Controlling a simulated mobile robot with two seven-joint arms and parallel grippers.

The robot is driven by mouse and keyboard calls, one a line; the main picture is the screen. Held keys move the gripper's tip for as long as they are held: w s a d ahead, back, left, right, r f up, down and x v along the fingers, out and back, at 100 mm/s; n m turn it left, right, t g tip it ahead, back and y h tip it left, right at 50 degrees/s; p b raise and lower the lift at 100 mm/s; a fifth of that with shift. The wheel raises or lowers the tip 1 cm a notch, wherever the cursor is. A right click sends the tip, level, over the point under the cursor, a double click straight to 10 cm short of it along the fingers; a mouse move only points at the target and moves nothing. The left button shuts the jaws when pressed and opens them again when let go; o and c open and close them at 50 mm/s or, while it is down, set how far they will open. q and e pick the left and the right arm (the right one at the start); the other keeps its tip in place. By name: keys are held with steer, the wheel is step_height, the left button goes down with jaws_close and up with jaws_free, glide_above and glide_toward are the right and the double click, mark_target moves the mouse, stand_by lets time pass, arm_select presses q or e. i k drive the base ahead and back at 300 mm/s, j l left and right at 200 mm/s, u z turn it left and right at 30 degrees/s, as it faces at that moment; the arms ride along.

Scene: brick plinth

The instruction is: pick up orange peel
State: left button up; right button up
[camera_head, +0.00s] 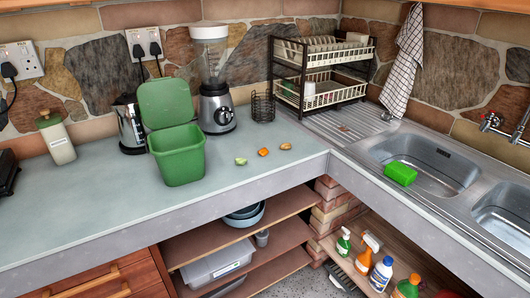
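Three small pieces lie in a row on the pale counter (80,207), right of a green bin. The middle piece is bright orange and looks like the orange peel (263,152). A pale green piece (241,161) lies to its left and a tan-orange piece (286,146) to its right. They are too small to identify surely. The green bin (180,163) stands upright with its lid (165,102) raised. Neither of my grippers is in view.
A blender (216,105), kettle (130,125) and dark wire holder (263,106) stand behind. A two-tier dish rack (320,85) is in the corner. Spray bottles (364,260) stand below. The counter's front left is clear.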

mark_target(263, 151)
steer(key=i+l+u, duration=0.1)
steer(key=i+l, duration=0.2)
steer(key=i, duration=0.25)
steer(key=i+l, duration=0.4)
steer(key=i, duration=0.15)
steer(key=j+u, duration=0.05)
